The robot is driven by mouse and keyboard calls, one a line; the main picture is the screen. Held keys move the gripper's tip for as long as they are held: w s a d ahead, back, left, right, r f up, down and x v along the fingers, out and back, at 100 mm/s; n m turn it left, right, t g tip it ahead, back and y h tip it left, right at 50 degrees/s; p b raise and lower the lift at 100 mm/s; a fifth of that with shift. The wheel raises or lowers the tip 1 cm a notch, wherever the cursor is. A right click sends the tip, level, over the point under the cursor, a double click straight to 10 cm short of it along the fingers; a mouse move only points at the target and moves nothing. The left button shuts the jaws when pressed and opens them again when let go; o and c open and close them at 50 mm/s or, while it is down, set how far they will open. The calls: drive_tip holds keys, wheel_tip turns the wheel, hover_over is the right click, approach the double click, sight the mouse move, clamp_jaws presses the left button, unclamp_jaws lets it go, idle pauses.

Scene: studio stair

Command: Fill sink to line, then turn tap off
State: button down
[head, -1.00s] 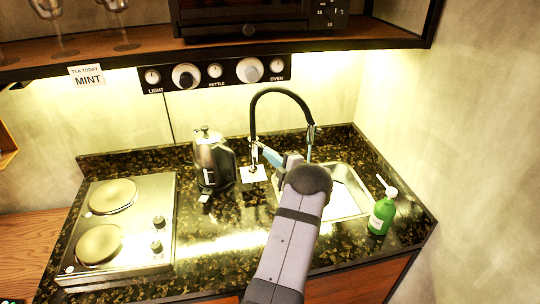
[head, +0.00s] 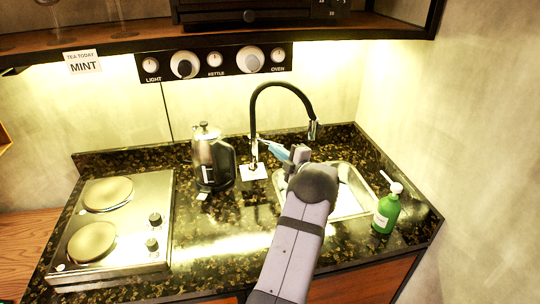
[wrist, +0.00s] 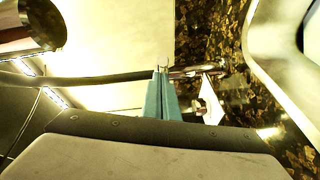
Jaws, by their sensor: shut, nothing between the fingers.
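The tap (head: 254,120) has a black arched hose and a metal spout (head: 312,131) over the sink. No stream shows below the spout. The steel sink (head: 372,204) is partly hidden by my arm; I cannot make out its line or the water level. My gripper (head: 266,145) is shut and empty, its pale blue fingers pointing left at the tap's lower body, close to its small handle. I cannot tell if they touch. In the wrist view the closed fingers (wrist: 162,75) end beside the metal tap body (wrist: 195,71).
A kettle (head: 211,160) stands left of the tap, with a white card (head: 253,172) at the tap's base. A green soap bottle (head: 386,211) stands right of the sink. A two-plate hob (head: 125,222) lies at left. A shelf (head: 130,42) hangs above.

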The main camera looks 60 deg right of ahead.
drive_tip(key=shift+s+d+r, duration=0.25)
drive_tip(key=shift+r, duration=0.1)
drive_tip(key=shift+a, duration=0.1)
